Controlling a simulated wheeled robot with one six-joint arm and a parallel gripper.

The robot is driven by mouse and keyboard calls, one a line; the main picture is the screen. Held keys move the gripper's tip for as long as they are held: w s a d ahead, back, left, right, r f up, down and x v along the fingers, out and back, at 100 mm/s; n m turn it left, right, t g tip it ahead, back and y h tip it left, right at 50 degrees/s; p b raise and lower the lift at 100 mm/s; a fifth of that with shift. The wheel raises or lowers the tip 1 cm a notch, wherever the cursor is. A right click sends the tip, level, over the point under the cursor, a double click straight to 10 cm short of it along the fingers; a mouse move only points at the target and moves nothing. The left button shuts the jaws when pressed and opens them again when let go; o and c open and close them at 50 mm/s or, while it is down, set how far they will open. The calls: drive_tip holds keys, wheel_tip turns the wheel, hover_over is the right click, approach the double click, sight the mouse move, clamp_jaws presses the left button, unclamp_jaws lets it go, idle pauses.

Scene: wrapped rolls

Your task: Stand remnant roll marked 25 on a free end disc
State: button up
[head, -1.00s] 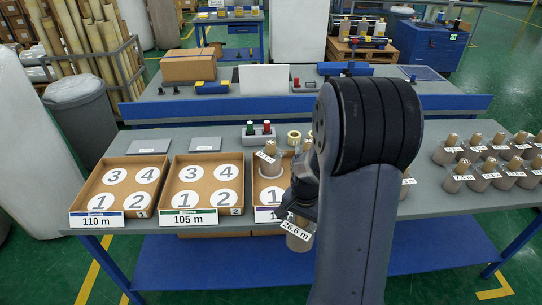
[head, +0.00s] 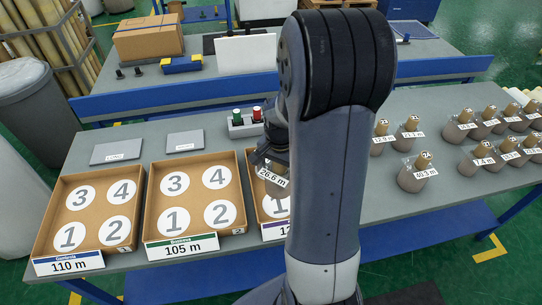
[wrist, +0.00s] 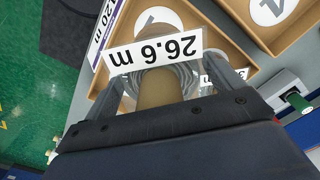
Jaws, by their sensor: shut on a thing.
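My gripper (head: 268,158) is shut on a wrapped roll with a brown core (wrist: 157,90) and a white tag (wrist: 153,50) reading 26.6 m. In the head view the tagged roll (head: 272,180) hangs over or in front of the third tray (head: 252,208), which my arm largely hides; I cannot tell its height. A "1" disc (wrist: 155,17) shows beside the roll in the wrist view. The 110 m tray (head: 68,182) and the 105 m tray (head: 150,215) each show white discs numbered 1 to 4, all bare. I see no marking 25.
Several tagged rolls stand on the right of the table, including one tagged 40.3 m (head: 414,175). A button box with green and red buttons (head: 245,122) stands behind the third tray. Two grey plates (head: 118,151) lie behind the left trays. My arm blocks the middle.

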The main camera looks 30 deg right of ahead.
drive_tip(key=shift+f+b, duration=3.2)
drive_tip(key=shift+f, duration=0.9)
drive_tip(key=shift+f+b, duration=0.3)
drive_tip(key=o, duration=1.2)
drive_tip(key=shift+s, duration=0.1)
wheel_tip(320, 180, up, 11)
drive_tip(key=shift+a+f, duration=0.1)
wheel_tip(320, 180, down, 10)
drive_tip(key=shift+f+p, duration=0.1)
drive_tip(key=shift+p, duration=0.2)
drive_tip(key=shift+f+b, duration=0.25)
drive_tip(key=shift+b, duration=0.05)
